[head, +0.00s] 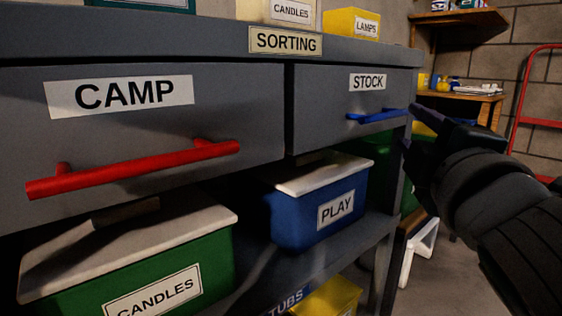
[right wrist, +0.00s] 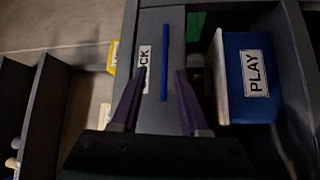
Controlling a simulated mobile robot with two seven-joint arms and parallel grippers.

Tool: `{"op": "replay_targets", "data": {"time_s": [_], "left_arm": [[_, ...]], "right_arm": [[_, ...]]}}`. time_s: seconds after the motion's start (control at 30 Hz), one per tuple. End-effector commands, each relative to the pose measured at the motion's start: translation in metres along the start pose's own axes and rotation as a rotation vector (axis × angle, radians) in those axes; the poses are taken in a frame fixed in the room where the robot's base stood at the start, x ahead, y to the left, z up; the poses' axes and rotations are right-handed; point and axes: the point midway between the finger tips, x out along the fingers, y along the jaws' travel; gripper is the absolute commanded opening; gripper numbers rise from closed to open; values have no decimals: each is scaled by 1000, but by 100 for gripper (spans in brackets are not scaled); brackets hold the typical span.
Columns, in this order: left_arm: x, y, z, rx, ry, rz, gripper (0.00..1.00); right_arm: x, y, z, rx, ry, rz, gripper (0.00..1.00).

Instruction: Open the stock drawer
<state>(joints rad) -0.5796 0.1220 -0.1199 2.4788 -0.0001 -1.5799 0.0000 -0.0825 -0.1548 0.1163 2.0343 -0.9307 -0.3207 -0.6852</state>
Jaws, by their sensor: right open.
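The stock drawer (head: 325,105) is the grey right-hand drawer under the SORTING label, and its front looks flush and shut. Its blue bar handle (head: 372,117) sits below the STOCK label. My right gripper (head: 409,127) is open at the right end of the handle, reaching in from the right. In the right wrist view, the blue handle (right wrist: 165,62) appears between the two spread fingers of my right gripper (right wrist: 160,76), ahead of the fingertips. I cannot tell whether a finger touches it. My left gripper is not in view.
The camp drawer (head: 230,100) with its red handle (head: 135,168) is on the left. Below stand a green candles bin (head: 190,262) and a blue play bin (head: 290,215). A red metal frame (head: 518,100) stands at the far right. Some floor shows at the lower right.

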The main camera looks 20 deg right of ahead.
Motion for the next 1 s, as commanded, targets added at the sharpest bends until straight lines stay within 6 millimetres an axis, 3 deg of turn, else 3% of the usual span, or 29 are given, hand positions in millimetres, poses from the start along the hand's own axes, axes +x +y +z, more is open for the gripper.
{"op": "replay_targets", "data": {"time_s": [0.03,0.23,0.7,1.0], "left_arm": [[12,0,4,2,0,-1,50],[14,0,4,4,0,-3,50],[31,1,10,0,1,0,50],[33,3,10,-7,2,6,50]], "right_arm": [[-1,-11,1,-10,4,8,45],[11,-9,-1,-24,11,19,45],[88,-10,-1,-23,9,17,45],[100,-8,-1,-22,9,14,45]]}}
